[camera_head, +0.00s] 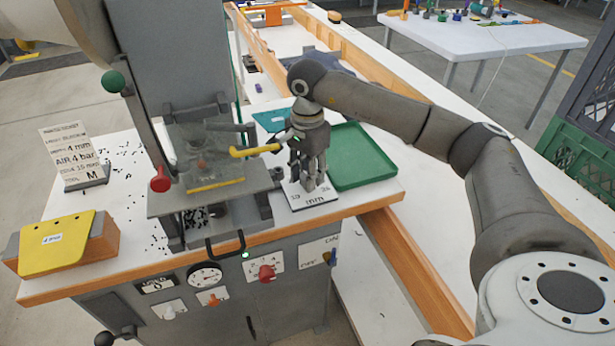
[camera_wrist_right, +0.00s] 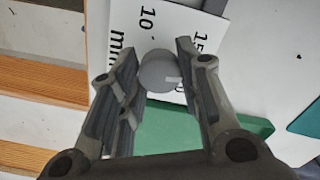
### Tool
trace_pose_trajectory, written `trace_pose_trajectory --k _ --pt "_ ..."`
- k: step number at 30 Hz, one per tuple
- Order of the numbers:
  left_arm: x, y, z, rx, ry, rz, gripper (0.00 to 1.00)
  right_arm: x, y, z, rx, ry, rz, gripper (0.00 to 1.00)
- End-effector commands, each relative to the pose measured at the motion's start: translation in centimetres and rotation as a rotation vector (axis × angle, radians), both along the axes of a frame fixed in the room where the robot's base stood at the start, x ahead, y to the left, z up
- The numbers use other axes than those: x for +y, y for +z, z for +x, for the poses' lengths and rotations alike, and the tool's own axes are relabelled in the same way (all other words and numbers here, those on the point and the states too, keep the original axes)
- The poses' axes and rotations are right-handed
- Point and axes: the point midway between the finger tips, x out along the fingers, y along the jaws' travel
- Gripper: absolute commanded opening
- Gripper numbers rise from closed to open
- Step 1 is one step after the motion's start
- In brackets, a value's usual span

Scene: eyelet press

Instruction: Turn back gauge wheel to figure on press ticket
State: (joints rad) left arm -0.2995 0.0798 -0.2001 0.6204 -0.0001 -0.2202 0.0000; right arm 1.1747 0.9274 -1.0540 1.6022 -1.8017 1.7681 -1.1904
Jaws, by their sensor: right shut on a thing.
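The press ticket (camera_head: 71,154) stands at the left of the press table; I read 4 mm, AIR 4 bar, a 15 mm line that is hard to read, and tool M. The white scale plate (camera_head: 300,203) marked mm lies right of the press. My right gripper (camera_head: 312,185) points down over it and hides the wheel in the head view. In the right wrist view the grey round gauge wheel (camera_wrist_right: 160,72) with a pale mark sits between the fingers of my right gripper (camera_wrist_right: 157,55), which is shut on it. Figures 10 and 15 show on the plate (camera_wrist_right: 125,35). My left gripper is out of view.
The press (camera_head: 190,190) has a yellow handle (camera_head: 255,150) close left of my right gripper. A green tray (camera_head: 360,157) lies just right of it. A yellow-topped box (camera_head: 55,243) stands at the front left. Dials and knobs line the front panel (camera_head: 225,285).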

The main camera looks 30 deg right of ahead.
Motion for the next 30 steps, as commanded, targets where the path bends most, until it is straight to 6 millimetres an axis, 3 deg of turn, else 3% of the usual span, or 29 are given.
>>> trace_pose_trajectory --k 15,30 --pt "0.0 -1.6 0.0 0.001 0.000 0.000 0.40 -0.1 0.3 0.2 -0.012 0.395 -0.001 0.08" --pt "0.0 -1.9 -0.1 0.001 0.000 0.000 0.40 -0.1 0.4 0.3 -0.012 0.511 -0.001 0.08"
